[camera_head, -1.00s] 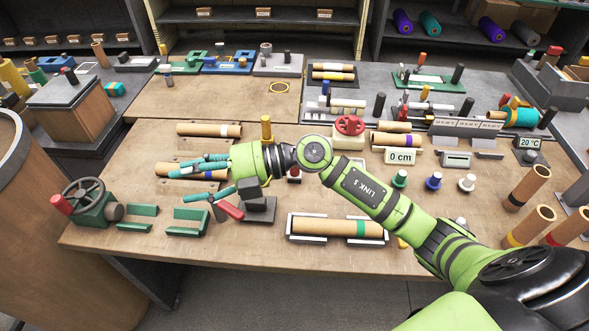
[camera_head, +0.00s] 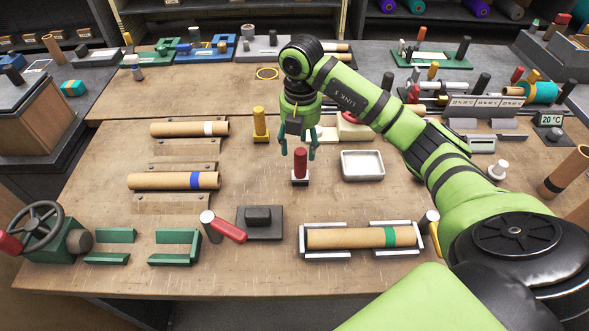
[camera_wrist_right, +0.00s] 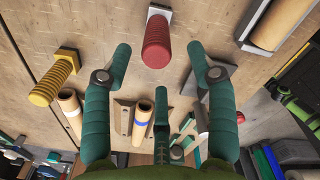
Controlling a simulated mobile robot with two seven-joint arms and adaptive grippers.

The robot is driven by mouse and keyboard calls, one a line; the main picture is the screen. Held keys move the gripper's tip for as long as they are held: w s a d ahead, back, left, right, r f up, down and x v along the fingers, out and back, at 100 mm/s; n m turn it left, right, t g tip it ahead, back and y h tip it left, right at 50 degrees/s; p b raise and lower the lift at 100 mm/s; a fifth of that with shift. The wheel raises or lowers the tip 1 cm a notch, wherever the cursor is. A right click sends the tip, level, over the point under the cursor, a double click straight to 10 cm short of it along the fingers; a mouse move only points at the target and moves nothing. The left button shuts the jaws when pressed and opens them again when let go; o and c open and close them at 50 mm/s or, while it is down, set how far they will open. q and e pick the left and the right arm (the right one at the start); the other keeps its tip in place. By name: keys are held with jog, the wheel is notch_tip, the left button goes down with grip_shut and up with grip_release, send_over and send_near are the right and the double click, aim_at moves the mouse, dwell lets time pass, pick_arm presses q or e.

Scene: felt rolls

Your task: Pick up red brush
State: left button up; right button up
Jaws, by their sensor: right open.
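The red brush (camera_head: 300,164) stands upright on the table, red handle up, on a small pale base. It also shows in the right wrist view (camera_wrist_right: 157,42), near the top, between the fingertip ends. My right gripper (camera_head: 298,150) points down just above the brush. Its teal fingers are spread on either side of the handle top, apart from it; the wrist view shows them open and empty (camera_wrist_right: 161,60). My left gripper is not in view.
A yellow-handled brush (camera_head: 260,124) stands left of the red one. A white tray (camera_head: 362,166) lies to its right. A dark block (camera_head: 260,222) and a red-handled tool (camera_head: 228,229) lie in front. A cardboard roll (camera_head: 340,238) rests in a white holder.

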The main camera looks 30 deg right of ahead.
aim_at(300, 152)
notch_tip(300, 152, down, 3)
jog(key=shift+w+d+p, duration=0.1)
jog(key=shift+p, duration=0.6)
notch_tip(300, 152, down, 4)
jog(key=shift+d+r+p, duration=0.1)
jog(key=shift+d+p, duration=0.05)
jog(key=shift+p, duration=0.35)
jog(key=c, duration=0.9)
grip_shut()
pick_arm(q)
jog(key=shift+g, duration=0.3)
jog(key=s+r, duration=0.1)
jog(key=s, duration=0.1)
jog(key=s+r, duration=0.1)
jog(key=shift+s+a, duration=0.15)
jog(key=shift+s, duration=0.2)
